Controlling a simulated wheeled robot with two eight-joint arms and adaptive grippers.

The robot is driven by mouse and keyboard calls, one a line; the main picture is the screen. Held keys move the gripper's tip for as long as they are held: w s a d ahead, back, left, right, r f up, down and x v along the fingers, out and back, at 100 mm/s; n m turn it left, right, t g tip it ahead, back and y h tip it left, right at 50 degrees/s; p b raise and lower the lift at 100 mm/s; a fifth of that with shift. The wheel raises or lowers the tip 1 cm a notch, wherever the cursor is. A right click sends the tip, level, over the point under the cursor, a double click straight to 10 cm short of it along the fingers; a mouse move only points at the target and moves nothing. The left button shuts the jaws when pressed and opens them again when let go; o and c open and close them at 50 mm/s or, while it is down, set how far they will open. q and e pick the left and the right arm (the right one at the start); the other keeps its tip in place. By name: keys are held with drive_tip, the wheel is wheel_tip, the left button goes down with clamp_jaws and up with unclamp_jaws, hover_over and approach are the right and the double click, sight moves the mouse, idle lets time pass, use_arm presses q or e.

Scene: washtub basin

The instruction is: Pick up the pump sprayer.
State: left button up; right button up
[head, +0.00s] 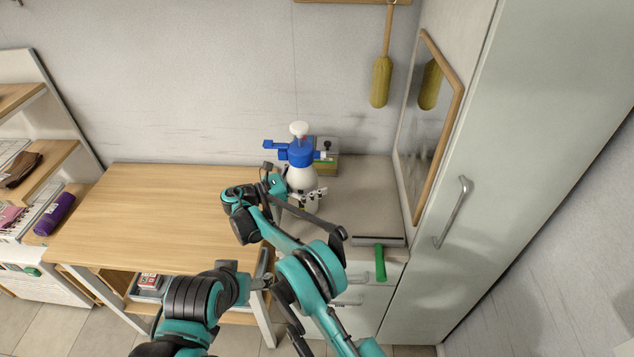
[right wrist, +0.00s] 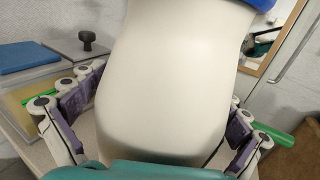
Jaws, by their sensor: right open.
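The pump sprayer (head: 303,177) has a white bottle, a blue collar and a white pump knob. It stands on the light grey cabinet top against the back wall. My right gripper (head: 306,197) is open at the lower part of the bottle. In the right wrist view, the white bottle (right wrist: 175,75) fills the middle, between the spread fingers of the right gripper (right wrist: 155,112). I cannot tell whether either finger touches it. My arm hides part of the bottle's base in the head view.
A small box (head: 326,160) stands behind the sprayer. A squeegee with a green handle (head: 380,262) lies at the cabinet's front edge. A wooden table (head: 150,205) with a clear top is at left. A framed mirror (head: 432,130) and a tall cabinet (head: 500,150) bound the right.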

drive_tip(key=shift+s+a, duration=0.15)
drive_tip(key=shift+a, duration=0.2)
drive_tip(key=shift+r, duration=0.1)
drive_tip(key=c, duration=0.4)
drive_tip(key=shift+d, duration=0.1)
drive_tip(key=c, duration=0.7)
use_arm(q)
drive_tip(key=shift+s+a, duration=0.15)
drive_tip(key=shift+a, duration=0.15)
